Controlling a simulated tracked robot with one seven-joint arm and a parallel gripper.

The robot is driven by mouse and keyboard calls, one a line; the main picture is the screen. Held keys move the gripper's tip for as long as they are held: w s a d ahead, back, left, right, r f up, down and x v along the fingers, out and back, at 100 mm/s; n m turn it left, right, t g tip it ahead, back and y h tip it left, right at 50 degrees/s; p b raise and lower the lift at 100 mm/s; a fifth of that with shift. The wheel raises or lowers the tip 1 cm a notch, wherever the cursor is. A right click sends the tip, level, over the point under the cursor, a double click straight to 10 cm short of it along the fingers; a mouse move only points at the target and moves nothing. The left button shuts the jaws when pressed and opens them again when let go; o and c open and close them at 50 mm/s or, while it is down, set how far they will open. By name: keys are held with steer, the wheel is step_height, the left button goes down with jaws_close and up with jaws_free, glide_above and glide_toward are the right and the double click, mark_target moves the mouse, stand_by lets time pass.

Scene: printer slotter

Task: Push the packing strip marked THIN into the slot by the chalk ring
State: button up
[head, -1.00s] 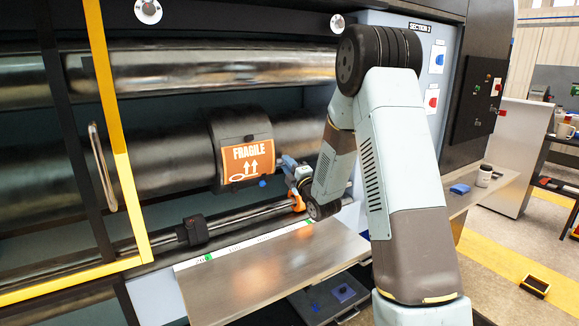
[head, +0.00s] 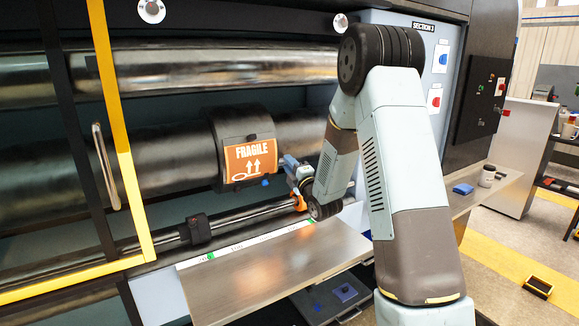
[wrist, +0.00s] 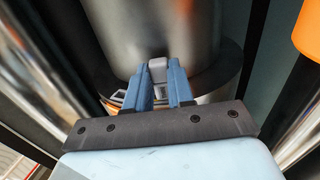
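My gripper (head: 291,164) is at the right side of a black collar (head: 239,122) around the dark roller. In the wrist view its two blue fingers (wrist: 161,82) stand a little apart, with a small light grey piece (wrist: 157,70) between their tips, against a metal cylinder (wrist: 160,30). I cannot tell if the fingers grip this piece or if it is a packing strip. No THIN marking is readable. An orange FRAGILE label (head: 248,159) on the collar has a white oval mark near its lower left; I cannot tell if it is chalk. No slot is clearly visible.
A bare metal shelf (head: 280,268) sticks out below, with a white marked strip (head: 252,243) along its back edge. A black block (head: 198,229) sits on the lower rail. A yellow-framed door (head: 120,150) stands at left. A blue object (head: 463,188) and a cup (head: 487,176) are on the right shelf.

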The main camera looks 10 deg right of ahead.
steer(key=o, duration=0.5)
steer(key=shift+o, duration=0.2)
steer(key=v, duration=1.4)
steer(key=s+d+r+m+g+h, duration=0.2)
steer(key=s+r+m+g+h, duration=0.45)
steer(key=r+m, duration=0.4)
steer(key=s+a+r+m+g, duration=0.1)
steer(key=s+m+g, duration=0.3)
steer(key=s, duration=0.9)
steer(key=s+a+r+m+g, duration=0.2)
steer(key=s+m+g, duration=0.2)
steer(key=s, duration=0.9)
steer(key=m, duration=0.3)
